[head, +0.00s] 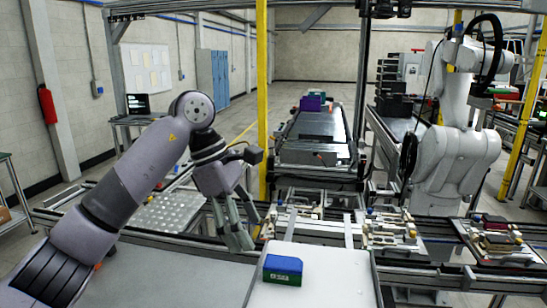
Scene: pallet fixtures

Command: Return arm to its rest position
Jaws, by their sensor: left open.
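My left arm comes in from the left side of the head view. My left gripper (234,226) is open and empty. It points down over the rail at the far edge of the work surface, left of the blue and green box. The gripper and the box are apart. My right gripper does not show.
A blue and green box (283,269) sits on a white surface (318,284) in front. Pallet fixtures (395,233) line the rail. A white robot arm (452,150) stands at the right. A conveyor (318,140) runs back. A yellow post (262,95) rises behind my gripper.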

